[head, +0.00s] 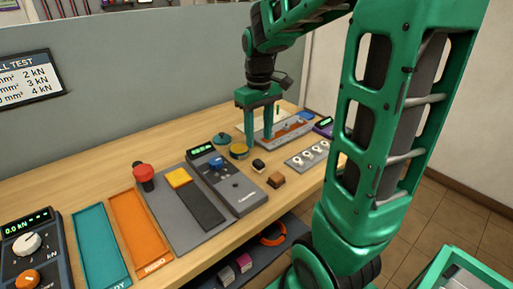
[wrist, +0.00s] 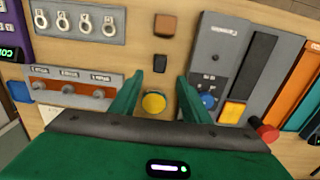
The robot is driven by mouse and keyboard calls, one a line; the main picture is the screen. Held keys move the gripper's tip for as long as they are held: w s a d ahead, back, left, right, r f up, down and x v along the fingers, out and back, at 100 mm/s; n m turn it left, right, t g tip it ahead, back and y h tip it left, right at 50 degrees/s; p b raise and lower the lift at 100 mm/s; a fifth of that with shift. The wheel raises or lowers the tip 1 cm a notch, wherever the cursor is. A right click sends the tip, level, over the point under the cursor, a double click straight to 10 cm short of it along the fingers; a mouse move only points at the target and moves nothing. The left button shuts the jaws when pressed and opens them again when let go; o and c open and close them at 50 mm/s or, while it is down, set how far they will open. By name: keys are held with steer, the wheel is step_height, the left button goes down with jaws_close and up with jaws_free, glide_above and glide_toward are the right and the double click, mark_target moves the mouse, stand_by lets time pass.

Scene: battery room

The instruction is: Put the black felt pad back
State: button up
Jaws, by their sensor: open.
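A small black block (head: 258,165), possibly the black felt pad, lies on the wooden bench; its material is too small to tell. It also shows in the wrist view (wrist: 160,62), just beyond my fingertips. My gripper (head: 258,140) points down over the bench, behind the black block in the head view. Its fingers (wrist: 158,80) are apart with nothing held between them. A yellow round piece (wrist: 154,104) shows between the fingers in the wrist view and sits left of them in the head view (head: 239,152).
A brown block (head: 276,180) lies in front of the black one. A grey tester (head: 228,178) and a grey plate with a dark strip (head: 187,235) stand left. A rack with white rings (head: 307,155) and a panel with knobs (head: 285,135) stand right. Orange (head: 140,232) and teal trays (head: 101,247) lie left.

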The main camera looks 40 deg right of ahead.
steer(key=s+f+m, duration=0.2)
steer(key=s+m, duration=0.4)
steer(key=s, duration=1.4)
steer(key=shift+s+a+f+m, duration=0.25)
steer(key=shift+s+m, duration=0.15)
steer(key=shift+w+f, duration=0.25)
steer(key=shift+w, duration=0.35)
